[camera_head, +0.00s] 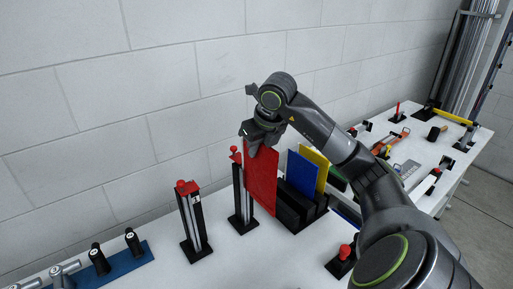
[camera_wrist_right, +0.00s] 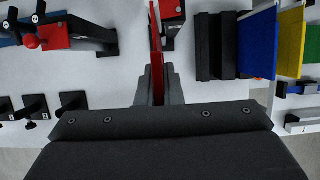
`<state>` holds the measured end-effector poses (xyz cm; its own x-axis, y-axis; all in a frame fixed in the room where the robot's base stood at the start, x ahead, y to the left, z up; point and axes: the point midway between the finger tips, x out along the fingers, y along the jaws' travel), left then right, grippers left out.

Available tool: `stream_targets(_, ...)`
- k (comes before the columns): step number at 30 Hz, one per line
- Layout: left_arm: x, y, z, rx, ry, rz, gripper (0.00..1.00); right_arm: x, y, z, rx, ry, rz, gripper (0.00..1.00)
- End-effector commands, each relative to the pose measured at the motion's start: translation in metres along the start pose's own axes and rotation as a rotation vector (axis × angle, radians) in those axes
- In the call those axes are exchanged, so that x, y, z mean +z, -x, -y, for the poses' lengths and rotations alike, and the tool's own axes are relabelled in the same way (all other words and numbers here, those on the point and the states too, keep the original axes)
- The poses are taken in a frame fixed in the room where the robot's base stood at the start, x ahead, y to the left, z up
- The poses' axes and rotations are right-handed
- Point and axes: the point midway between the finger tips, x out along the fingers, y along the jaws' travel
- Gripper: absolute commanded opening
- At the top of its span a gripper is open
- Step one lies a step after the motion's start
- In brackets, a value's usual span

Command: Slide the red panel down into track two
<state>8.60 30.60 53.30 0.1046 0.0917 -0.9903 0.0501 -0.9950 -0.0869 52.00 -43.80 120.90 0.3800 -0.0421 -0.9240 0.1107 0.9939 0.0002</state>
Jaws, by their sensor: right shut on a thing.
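My right gripper (camera_head: 256,137) is shut on the top edge of the red panel (camera_head: 262,182). The panel hangs upright. In the right wrist view the red panel (camera_wrist_right: 155,45) is a thin edge-on strip between the fingers (camera_wrist_right: 158,88). Two upright black tracks with red tops stand on the table: a left one (camera_head: 193,222), and a right one (camera_head: 238,192) directly beside the panel's left edge. I cannot tell whether the panel's edge sits in its groove. Which track is number two is not legible. My left gripper is not in view.
A black rack (camera_head: 292,210) right of the panel holds a blue panel (camera_head: 302,174), a yellow panel (camera_head: 319,163) and a green one (camera_head: 337,180). A blue base with black knobs (camera_head: 110,262) lies at lower left. A red-knobbed black fixture (camera_head: 342,262) stands at front right.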

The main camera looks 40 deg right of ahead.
Motion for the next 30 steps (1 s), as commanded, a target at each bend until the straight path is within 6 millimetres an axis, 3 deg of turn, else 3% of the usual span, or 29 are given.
stream_targets(30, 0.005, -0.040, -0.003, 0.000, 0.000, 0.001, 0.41, -0.016, -0.040, 0.000, 0.000, 0.000, 0.000, 0.00)
